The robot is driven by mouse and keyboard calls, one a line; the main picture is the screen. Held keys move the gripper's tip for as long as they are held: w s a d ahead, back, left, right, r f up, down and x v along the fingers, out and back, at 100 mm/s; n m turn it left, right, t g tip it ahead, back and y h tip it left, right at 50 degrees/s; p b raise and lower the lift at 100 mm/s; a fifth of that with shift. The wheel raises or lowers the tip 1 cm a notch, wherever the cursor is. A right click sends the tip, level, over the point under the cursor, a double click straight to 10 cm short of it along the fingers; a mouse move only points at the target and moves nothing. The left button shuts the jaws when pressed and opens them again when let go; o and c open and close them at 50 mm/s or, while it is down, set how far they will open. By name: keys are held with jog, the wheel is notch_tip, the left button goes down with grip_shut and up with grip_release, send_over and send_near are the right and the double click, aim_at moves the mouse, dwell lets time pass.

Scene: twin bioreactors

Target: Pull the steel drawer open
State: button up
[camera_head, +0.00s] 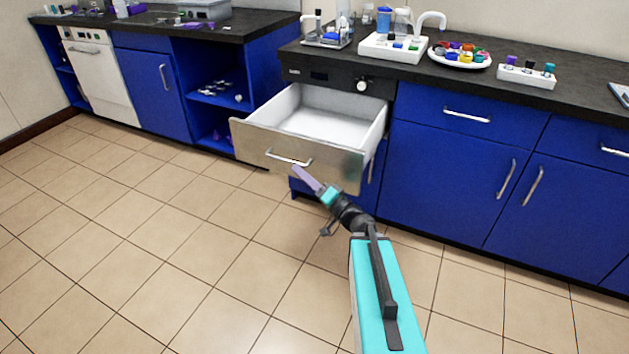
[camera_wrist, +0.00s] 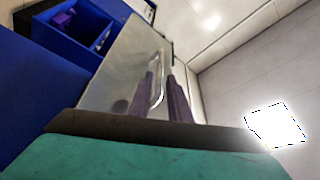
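The steel drawer (camera_head: 320,164) under the black counter is pulled well out, and its white, empty-looking inside shows. Its brushed front (camera_wrist: 125,65) fills the middle of the wrist view. The bar handle (camera_head: 289,158) sits on the front's left half. My gripper (camera_head: 300,174) is at the handle's right end, just in front of the drawer. In the wrist view, the handle (camera_wrist: 158,80) lies between the two purple fingers of my gripper (camera_wrist: 162,88), nearer the left one. A gap shows beside the right finger, so the gripper looks open. Actual contact cannot be made out.
Blue cabinets (camera_head: 460,160) stand right of the drawer. An open blue shelf unit (camera_head: 218,85) and a white dishwasher-like front (camera_head: 100,75) stand to the left. The counter above holds labware, including a round white tray (camera_head: 460,64). The tiled floor (camera_head: 180,240) in front is clear.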

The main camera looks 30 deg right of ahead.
jog(key=shift+p+v, duration=1.15)
jog(key=shift+v, duration=1.65)
jog(key=shift+r, duration=0.1)
jog(key=shift+a, duration=0.15)
